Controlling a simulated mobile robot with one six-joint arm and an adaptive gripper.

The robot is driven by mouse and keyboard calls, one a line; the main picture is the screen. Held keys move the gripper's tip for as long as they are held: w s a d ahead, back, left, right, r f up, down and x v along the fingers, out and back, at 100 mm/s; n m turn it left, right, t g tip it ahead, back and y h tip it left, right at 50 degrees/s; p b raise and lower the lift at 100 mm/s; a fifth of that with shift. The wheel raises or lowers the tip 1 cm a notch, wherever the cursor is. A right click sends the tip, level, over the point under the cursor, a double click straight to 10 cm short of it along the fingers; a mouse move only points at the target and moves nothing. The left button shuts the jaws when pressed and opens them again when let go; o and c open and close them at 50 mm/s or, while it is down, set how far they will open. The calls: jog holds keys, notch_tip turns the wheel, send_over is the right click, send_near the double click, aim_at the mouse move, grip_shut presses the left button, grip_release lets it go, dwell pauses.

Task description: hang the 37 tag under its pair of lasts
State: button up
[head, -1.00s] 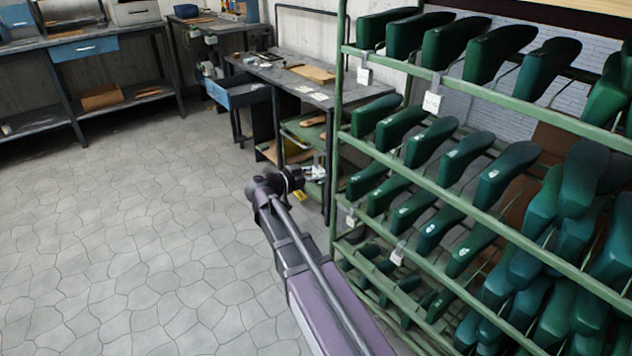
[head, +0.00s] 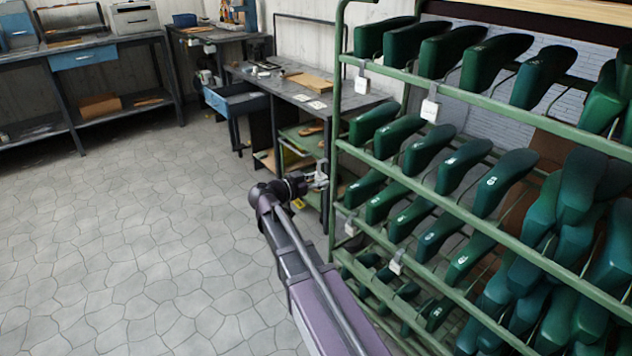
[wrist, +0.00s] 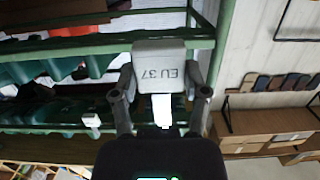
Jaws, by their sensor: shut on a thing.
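My gripper (head: 319,181) is beside the left upright of the green last rack (head: 337,130), around its middle rails. In the wrist view, my gripper (wrist: 162,98) is shut on a pale tag (wrist: 160,64) marked EU 37, with a bright white strip between the fingers. The tag appears in front of a green rail (wrist: 60,47); I cannot tell whether it touches. Dark green lasts (head: 438,150) stand in rows on the rack. Some bear white numbers too small to read, so I cannot tell which pair is 37.
Other white tags hang from the rack rails, such as one on the upper rail (head: 430,109) and one lower down (head: 396,265). A workbench (head: 330,97) with an open blue drawer (head: 232,98) stands behind my gripper. The stone floor at left is clear.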

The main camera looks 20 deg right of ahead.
jog(key=r+x, duration=0.1)
jog(key=x, duration=1.3)
jog(key=shift+d+b, duration=0.3)
jog(key=shift+b, duration=0.15)
dwell(1.0)
jog(key=shift+w, duration=0.1)
jog(key=o, duration=1.1)
